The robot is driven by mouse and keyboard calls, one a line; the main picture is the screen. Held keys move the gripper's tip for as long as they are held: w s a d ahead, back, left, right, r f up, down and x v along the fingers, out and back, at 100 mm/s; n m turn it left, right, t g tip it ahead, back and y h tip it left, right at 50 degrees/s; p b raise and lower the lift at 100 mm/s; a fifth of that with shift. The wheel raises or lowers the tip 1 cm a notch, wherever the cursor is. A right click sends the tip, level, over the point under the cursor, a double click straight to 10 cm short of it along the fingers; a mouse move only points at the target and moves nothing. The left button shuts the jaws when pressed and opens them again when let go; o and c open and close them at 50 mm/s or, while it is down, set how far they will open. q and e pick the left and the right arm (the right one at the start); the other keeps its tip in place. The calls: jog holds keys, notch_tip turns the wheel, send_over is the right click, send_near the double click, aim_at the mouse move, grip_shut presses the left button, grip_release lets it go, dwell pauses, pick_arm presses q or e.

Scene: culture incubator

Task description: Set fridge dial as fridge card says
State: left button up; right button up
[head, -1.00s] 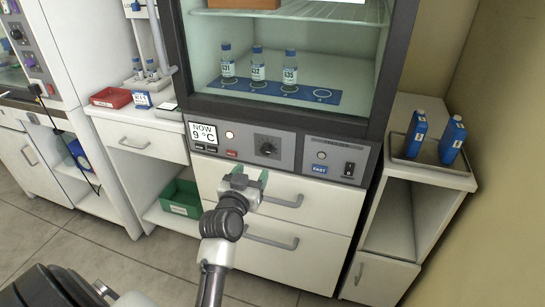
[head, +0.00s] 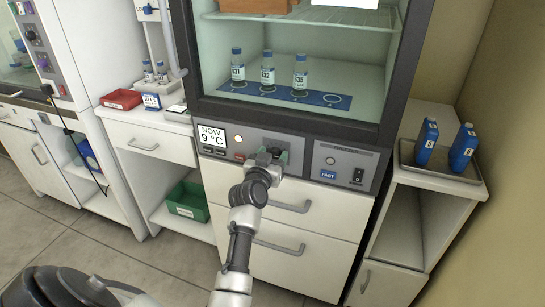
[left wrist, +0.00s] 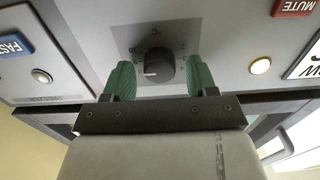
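The fridge dial (left wrist: 157,65) is a dark round knob on a grey panel, with scale marks around it and a white mark pointing left in the wrist view. In the head view my left gripper hides most of it. My left gripper (head: 268,155) is at the panel; in the wrist view its green fingers (left wrist: 160,78) are open on both sides of the knob, with gaps showing. The fridge display (head: 212,137) reads NOW 9 °C. A small blue-and-white card (head: 152,101) stands on the left counter; its text is too small to read. My right gripper is out of view.
On the panel are a lit round lamp (left wrist: 260,66), a red MUTE label (left wrist: 293,8), a blue FAST label (head: 328,174) and a black switch (head: 358,175). Several vials stand behind the fridge glass. Drawer handles (head: 280,203) project below the panel.

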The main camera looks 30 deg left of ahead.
pick_arm(q)
jog(key=c, duration=0.8)
jog(key=shift+r+n+p, duration=0.1)
jog(key=shift+n+p, duration=0.7)
jog(key=shift+n, duration=0.2)
jog(key=shift+a+f+n+p, duration=0.15)
jog(key=shift+n+p, duration=1.8)
jog(key=shift+n, duration=4.95)
jog(key=shift+d+f+n+p, duration=0.2)
jog(key=shift+n+p, duration=1.7)
jog(key=shift+n, duration=5)
